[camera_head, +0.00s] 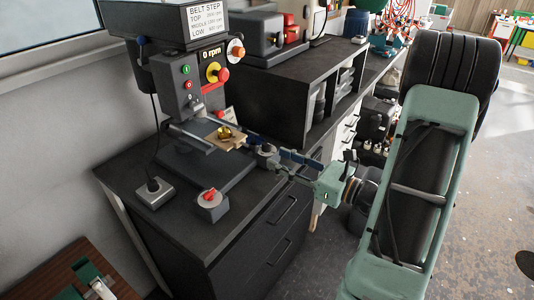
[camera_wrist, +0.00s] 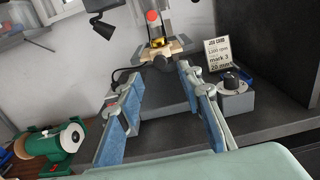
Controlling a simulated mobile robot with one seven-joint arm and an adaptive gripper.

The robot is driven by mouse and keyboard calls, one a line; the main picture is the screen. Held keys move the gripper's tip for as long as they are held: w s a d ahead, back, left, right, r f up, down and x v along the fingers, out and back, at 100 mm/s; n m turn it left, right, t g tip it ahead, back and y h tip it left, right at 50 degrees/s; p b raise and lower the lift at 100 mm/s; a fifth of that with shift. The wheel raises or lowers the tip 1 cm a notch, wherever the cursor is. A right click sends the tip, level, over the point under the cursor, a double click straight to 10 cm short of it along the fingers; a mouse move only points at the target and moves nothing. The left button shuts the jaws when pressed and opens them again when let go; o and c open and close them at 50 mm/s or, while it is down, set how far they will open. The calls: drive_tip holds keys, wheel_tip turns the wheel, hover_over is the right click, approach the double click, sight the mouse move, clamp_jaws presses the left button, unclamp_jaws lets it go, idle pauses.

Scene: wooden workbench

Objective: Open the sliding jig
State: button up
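The sliding jig holds a light wooden block (camera_head: 226,142) with a brass-coloured piece (camera_head: 225,132) on it, under the drill press. A dark round knob (camera_head: 266,150) stands at the jig's front; in the wrist view the knob (camera_wrist: 163,62) shows in front of the wooden block (camera_wrist: 160,49). My gripper (camera_head: 262,147) reaches in from the right, with its fingers apart near the knob. In the wrist view my gripper (camera_wrist: 160,74) has long blue-padded fingers on either side of the knob's line, with empty space between them. Whether a finger touches the knob cannot be told.
The drill press control head (camera_head: 198,82) stands above the jig. A switch box with a red knob (camera_head: 211,203) sits at the bench's front. A job card (camera_wrist: 230,54) and a grey dial box (camera_wrist: 235,98) stand right of my fingers. A green grinder (camera_wrist: 50,145) is at left.

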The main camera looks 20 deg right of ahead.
drive_tip(key=shift+v, duration=2.35)
